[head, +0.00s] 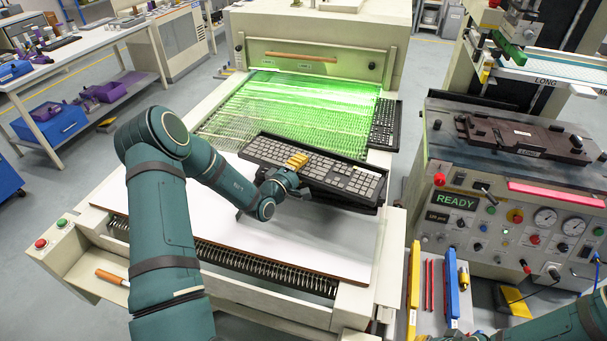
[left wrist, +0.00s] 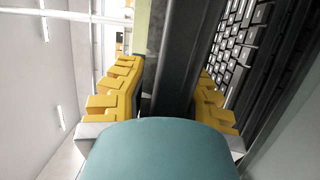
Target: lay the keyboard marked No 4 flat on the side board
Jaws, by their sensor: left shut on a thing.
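A dark keyboard with grey keys (head: 345,178) is at the front of the green-lit mesh belt, over the far edge of a white board (head: 300,238). My left gripper (head: 298,161) is shut on this keyboard at its middle, with yellow fingers on both sides of its frame. In the left wrist view the dark frame stands between the fingers (left wrist: 172,95), and the keys (left wrist: 238,52) show at the right. I cannot read a number on it or tell whether it touches anything below. A second dark keyboard (head: 384,126) lies at the belt's right edge. My right gripper is out of view.
The belt (head: 290,100) runs out of a cream machine at the back. A press with a READY display (head: 455,201) stands close on the right. Yellow and blue holders (head: 452,290) stand at the lower right. The white board's front is largely clear.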

